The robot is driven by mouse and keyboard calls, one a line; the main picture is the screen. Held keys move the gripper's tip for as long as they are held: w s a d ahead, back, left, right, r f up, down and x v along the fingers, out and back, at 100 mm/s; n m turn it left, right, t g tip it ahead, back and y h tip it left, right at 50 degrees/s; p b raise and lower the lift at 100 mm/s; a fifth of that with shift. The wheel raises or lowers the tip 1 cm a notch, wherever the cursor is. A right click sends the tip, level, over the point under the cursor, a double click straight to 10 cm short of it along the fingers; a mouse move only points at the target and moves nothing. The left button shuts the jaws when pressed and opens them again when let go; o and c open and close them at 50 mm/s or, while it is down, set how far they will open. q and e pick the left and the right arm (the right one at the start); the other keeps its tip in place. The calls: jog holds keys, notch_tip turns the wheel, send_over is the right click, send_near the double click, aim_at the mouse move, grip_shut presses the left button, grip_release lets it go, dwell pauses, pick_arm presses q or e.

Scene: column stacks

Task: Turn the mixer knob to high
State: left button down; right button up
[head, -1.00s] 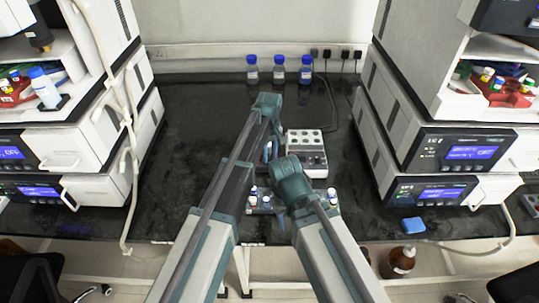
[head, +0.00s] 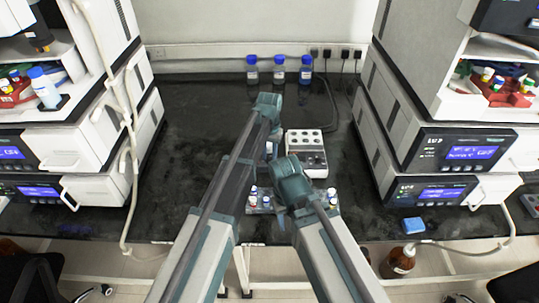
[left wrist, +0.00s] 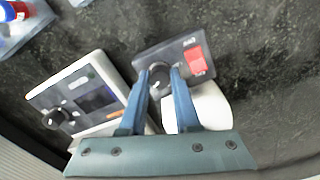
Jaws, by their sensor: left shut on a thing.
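In the left wrist view, the dark control panel of the mixer (left wrist: 178,57) has a red switch (left wrist: 196,60) and a dark round knob (left wrist: 159,82). My left gripper (left wrist: 160,72) is shut on this knob, one blue finger on each side. The finger bodies partly hide the knob, so its pointer setting cannot be read. A white rounded part (left wrist: 206,108) lies beside the panel, partly behind the gripper. In the head view, my left arm mostly hides the mixer. My right gripper (head: 282,222) is low near the bench front; its fingers are mostly hidden.
A second device (left wrist: 80,93) with a screen and its own knob is close by in the left wrist view. In the head view, a white block with round wells (head: 304,139) stands right of my left gripper. Blue-capped bottles (head: 279,72) stand at the back.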

aim_at(269, 157)
pick_arm(q)
jog(key=m, duration=0.4)
jog(key=shift+m, duration=0.3)
dwell(0.4)
jog(key=c, duration=0.6)
grip_release()
jog(key=shift+r, duration=0.1)
notch_tip(269, 157, up, 14)
jog(key=p, duration=1.4)
pick_arm(e)
notch_tip(269, 157, up, 14)
pick_arm(q)
jog(key=shift+f, duration=0.2)
pick_arm(e)
jog(key=shift+f, duration=0.15)
